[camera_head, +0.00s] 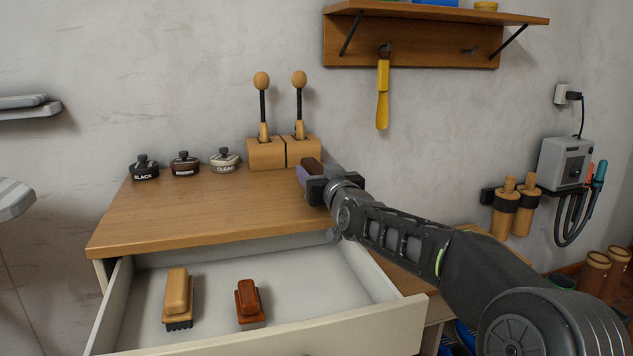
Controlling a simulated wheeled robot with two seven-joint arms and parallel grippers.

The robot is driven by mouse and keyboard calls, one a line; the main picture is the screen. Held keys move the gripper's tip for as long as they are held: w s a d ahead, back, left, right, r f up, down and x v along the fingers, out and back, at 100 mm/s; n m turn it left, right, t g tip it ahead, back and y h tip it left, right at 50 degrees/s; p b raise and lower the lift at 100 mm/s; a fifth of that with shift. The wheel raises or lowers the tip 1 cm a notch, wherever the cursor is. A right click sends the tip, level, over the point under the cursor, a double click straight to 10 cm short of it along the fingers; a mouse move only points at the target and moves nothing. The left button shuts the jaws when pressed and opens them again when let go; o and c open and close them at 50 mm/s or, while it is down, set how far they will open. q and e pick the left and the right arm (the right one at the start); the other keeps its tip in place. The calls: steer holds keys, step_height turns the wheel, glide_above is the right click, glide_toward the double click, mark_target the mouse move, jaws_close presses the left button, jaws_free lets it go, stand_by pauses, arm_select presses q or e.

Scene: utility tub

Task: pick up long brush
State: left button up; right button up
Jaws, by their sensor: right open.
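My right gripper (316,189) is at the right end of the wooden tabletop, its arm coming in from the right. Its jaws are open, though the fingers are largely seen from behind. A dark brown and purple object (309,168) shows just beyond the gripper, partly hidden by it; I cannot tell whether they touch. In the open drawer lie a longer tan brush (176,293) with dark bristles and a shorter red-brown brush (248,301). Two long-handled tools with round wooden knobs (262,82) (299,80) stand upright in wooden blocks (267,154). My left gripper is out of view.
Three small lidded jars (185,164) stand along the tabletop's back left. The white drawer (270,338) is pulled out below. A wall shelf (420,40) with a hanging yellow tool (382,95) is above. The middle of the tabletop (205,205) is clear.

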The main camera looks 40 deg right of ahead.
steer(key=shift+c, duration=0.6)
steer(key=shift+r, duration=0.1)
jaws_close()
stand_by(0.3)
